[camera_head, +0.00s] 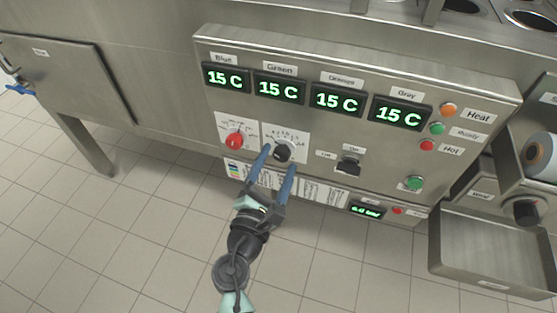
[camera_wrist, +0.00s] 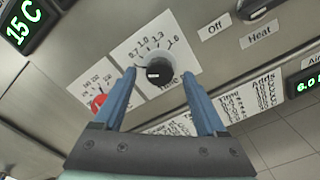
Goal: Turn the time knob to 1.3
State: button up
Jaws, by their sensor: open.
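The time knob is a black round knob (camera_head: 282,153) on a white dial plate on the steel panel. In the wrist view the time knob (camera_wrist: 158,71) sits on a plate (camera_wrist: 127,52) with printed numbers, among them 0.7, 1.0 and 1.3. A light mark on the knob is too small to read exactly. My gripper (camera_head: 279,156) is open, its two blue fingers on either side of the knob. In the wrist view my gripper (camera_wrist: 160,78) has a clear gap between each finger and the knob. I cannot tell whether the fingertips reach the knob's depth.
A red knob (camera_head: 235,141) is just left of the time knob. A black switch (camera_head: 348,165) and a green button (camera_head: 414,183) are to the right. Green displays (camera_head: 279,88) run above. A steel tray (camera_head: 495,250) juts out at lower right. The tiled floor before the panel is clear.

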jog(key=shift+w+d, duration=0.2)
jog(key=shift+w, duration=0.45)
grip_shut()
